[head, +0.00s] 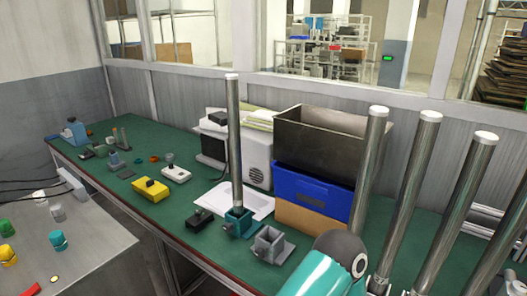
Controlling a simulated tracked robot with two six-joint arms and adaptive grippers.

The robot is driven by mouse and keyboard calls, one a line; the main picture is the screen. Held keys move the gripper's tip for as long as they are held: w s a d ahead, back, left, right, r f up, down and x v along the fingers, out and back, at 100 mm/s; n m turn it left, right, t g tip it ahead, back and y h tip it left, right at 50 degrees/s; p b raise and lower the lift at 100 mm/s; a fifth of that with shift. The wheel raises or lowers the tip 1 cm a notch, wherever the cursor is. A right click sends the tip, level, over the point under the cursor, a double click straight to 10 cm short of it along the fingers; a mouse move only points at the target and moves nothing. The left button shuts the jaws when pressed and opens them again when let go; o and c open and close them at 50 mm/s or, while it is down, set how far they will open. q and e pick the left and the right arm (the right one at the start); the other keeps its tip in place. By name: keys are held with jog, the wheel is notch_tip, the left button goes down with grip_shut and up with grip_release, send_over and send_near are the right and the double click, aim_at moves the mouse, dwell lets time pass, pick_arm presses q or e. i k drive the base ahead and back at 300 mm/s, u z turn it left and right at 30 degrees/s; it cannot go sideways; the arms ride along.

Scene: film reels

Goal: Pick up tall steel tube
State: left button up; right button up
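One tall steel tube (234,150) stands upright in a small teal holder (238,222) on the green bench, with a pale cap on top. Several more tall steel tubes stand at the right: one (368,170) beside the boxes, then another (412,195), and others (460,215) further right that look tilted in this view. Their lower ends are partly hidden or cut off by the frame. A teal and grey rounded part, which looks like one of my arm links, shows at the bottom centre right. I make out neither gripper's fingers.
An empty grey square holder (270,243) sits right of the teal one. A dark open bin (332,140) rests on a blue crate (312,188). A yellow block (150,189) and small parts lie left on the green bench (125,215). A grey table (85,250) is at lower left.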

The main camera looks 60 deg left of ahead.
aim_at(232, 80)
jog(key=z, duration=0.3)
jog(key=i, duration=0.55)
jog(key=u, duration=3.7)
jog(key=i, duration=0.5)
jog(key=z, duration=0.1)
jog(key=k, duration=0.9)
jog(key=u, duration=0.15)
jog(key=i, duration=0.5)
jog(key=u, duration=0.05)
